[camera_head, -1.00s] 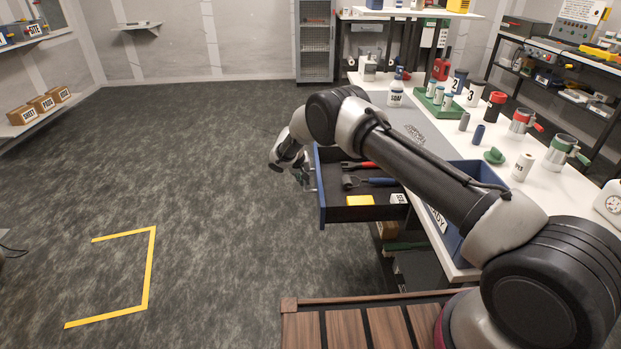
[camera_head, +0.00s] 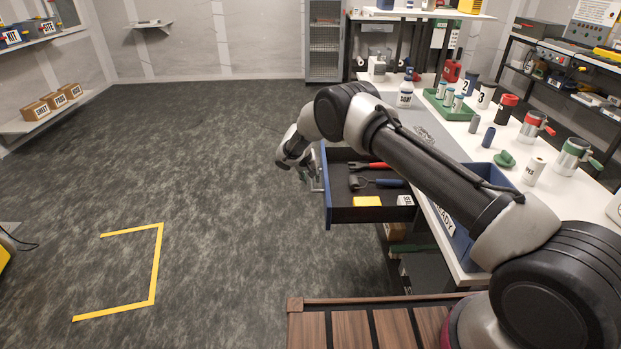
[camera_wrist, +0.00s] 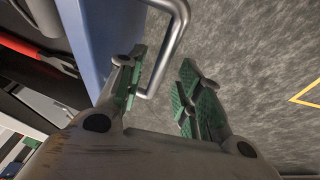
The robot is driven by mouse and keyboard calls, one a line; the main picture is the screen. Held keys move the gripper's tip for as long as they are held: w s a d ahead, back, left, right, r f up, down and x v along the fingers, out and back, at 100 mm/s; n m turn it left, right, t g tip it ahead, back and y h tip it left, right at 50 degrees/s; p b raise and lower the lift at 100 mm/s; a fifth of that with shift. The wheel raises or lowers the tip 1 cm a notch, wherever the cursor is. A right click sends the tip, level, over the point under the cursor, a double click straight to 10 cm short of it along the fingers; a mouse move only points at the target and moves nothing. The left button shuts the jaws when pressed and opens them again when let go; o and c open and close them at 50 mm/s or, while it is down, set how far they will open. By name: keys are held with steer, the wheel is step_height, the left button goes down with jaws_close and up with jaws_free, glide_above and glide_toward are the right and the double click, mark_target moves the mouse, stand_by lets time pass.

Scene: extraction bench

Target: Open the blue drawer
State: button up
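The blue drawer (camera_head: 327,196) stands pulled out from the bench in the head view, with its contents showing. Its blue front also shows in the wrist view (camera_wrist: 92,38), with the metal handle (camera_wrist: 181,22) standing off it. My gripper (camera_head: 308,176) is at the outer side of the drawer front, by the handle. In the wrist view the green-padded fingers (camera_wrist: 158,95) are apart. The handle's end lies close to the left finger, and a gap shows before the right finger. I cannot tell whether the left finger touches the handle.
In the drawer lie a red-handled tool (camera_head: 368,166), a blue-handled tool (camera_head: 380,183), a yellow block (camera_head: 367,202) and a white labelled item (camera_head: 405,200). A blue bin (camera_head: 436,216) sits at the bench edge. The floor left of the drawer is clear, with yellow tape (camera_head: 155,265).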

steer(key=v, duration=1.1)
